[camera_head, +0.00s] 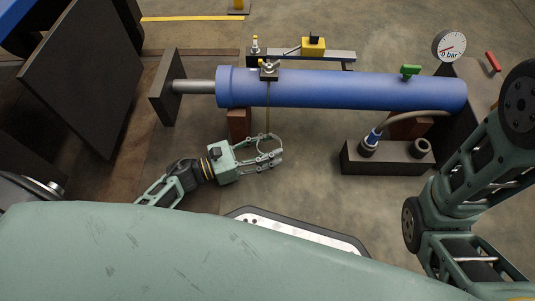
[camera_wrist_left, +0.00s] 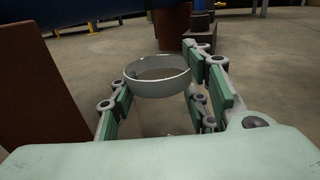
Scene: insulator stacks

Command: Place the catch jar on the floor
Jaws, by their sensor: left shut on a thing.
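The catch jar is a clear, round, open-topped jar (camera_head: 269,144) seen from above in the head view, below the blue cylinder (camera_head: 340,90). My left gripper (camera_head: 272,150) is shut around it. In the left wrist view the jar's pale rim (camera_wrist_left: 158,82) stands upright between the two fingers, and its lower part is partly hidden by my gripper. A thin brownish line runs from the small fitting (camera_head: 269,69) on the cylinder down toward the jar. I cannot tell whether it is liquid or a tube. The floor (camera_head: 310,205) shows around the jar. My right gripper is out of view.
A dark block (camera_head: 385,160) with two ports and a grey hose stands right of the jar. Brown supports hold up the cylinder, one close behind the jar. A dark upright plate (camera_head: 165,88) is at the rod end. A gauge (camera_head: 449,46) reads 0 bar. Floor between jar and block is clear.

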